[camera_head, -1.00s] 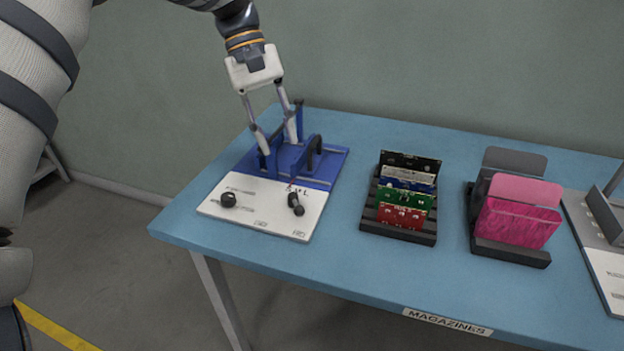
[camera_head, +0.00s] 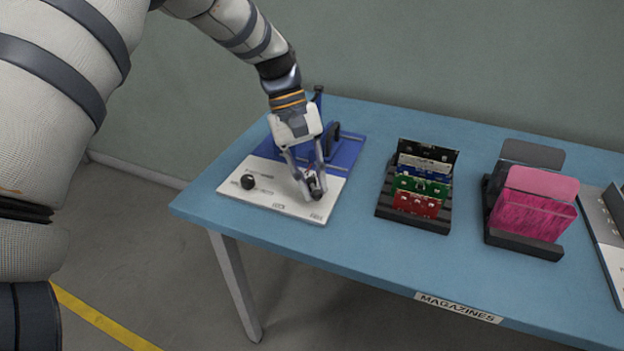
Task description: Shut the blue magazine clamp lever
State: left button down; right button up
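The blue fixture (camera_head: 346,150) stands at the table's left end, with upright blue parts and a white panel (camera_head: 264,200) in front. A small dark lever (camera_head: 317,193) sits on the panel's right part, and a round black knob (camera_head: 248,182) on its left part. My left gripper (camera_head: 314,192) reaches down over the panel, its fingertips on either side of the dark lever and closer together than before. Whether they press on it cannot be told. The gripper hides part of the lever and of the blue fixture. My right gripper is out of view.
A black rack (camera_head: 412,217) with several coloured boards stands to the right. Beyond it, a dark holder (camera_head: 524,246) carries pink and grey plates. A grey and white fixture (camera_head: 608,240) is cut off at the right edge. Blue table (camera_head: 370,262) shows bare along the front.

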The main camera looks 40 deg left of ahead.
aim_at(292, 199)
pick_arm(q)
jog(key=shift+m, duration=0.3)
jog(key=m, duration=0.1)
jog(key=m+g, duration=0.1)
jog(key=shift+s+a+m+y, duration=0.15)
jog(key=shift+a+m+y, duration=0.15)
jog(key=shift+a+m, duration=0.1)
jog(key=m, duration=0.1)
jog(key=m+g+y, duration=0.1)
jog(key=m, duration=0.1)
jog(key=shift+s+a+m+g+b, duration=0.15)
jog(key=shift+a+m+g+b, duration=0.15)
jog(key=shift+a+b, duration=0.1)
jog(key=m, duration=0.1)
jog(key=a+m+y, duration=0.1)
jog(key=m, duration=0.1)
jog(key=shift+m+g, duration=0.3)
jog(key=shift+g, duration=0.1)
jog(key=shift+w+a+m+y, duration=0.15)
jog(key=shift+m+y, duration=0.25)
jog(key=shift+m, duration=0.4)
jog(key=shift+w+a+m+y, duration=0.15)
jog(key=shift+m+y, duration=0.25)
jog(key=shift+m, duration=0.4)
jog(key=shift+s, duration=0.1)
jog(key=c, duration=1.7)
grip_release()
jog(key=shift+o, duration=0.2)
